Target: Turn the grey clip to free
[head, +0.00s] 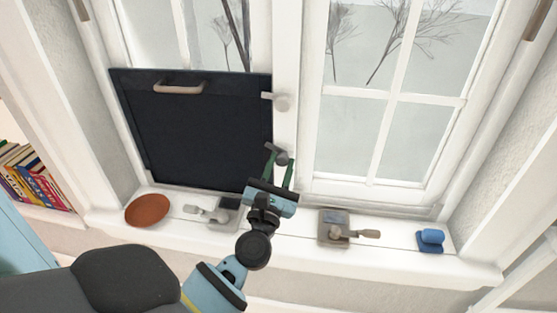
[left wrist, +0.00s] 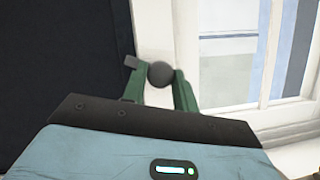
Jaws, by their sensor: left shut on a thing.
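The grey clip (head: 283,158) is a dark round knob on the white window post, at the lower right edge of a dark panel (head: 200,130). It also shows in the left wrist view (left wrist: 161,74). Its short tab (left wrist: 131,62) points left, to the panel's edge; whether it overlaps the panel is hard to tell. My left gripper (head: 280,163) has its green fingers on both sides of the knob and is shut on it. A second, pale clip (head: 281,102) sits higher on the post, its tab pointing left over the panel. My right gripper is out of view.
The panel has a handle (head: 179,88) near its top. On the sill stand a brown dish (head: 147,210), a pale-handled device (head: 222,213), a grey block with a wooden handle (head: 333,226) and a blue object (head: 431,239). Books (head: 35,180) are at far left.

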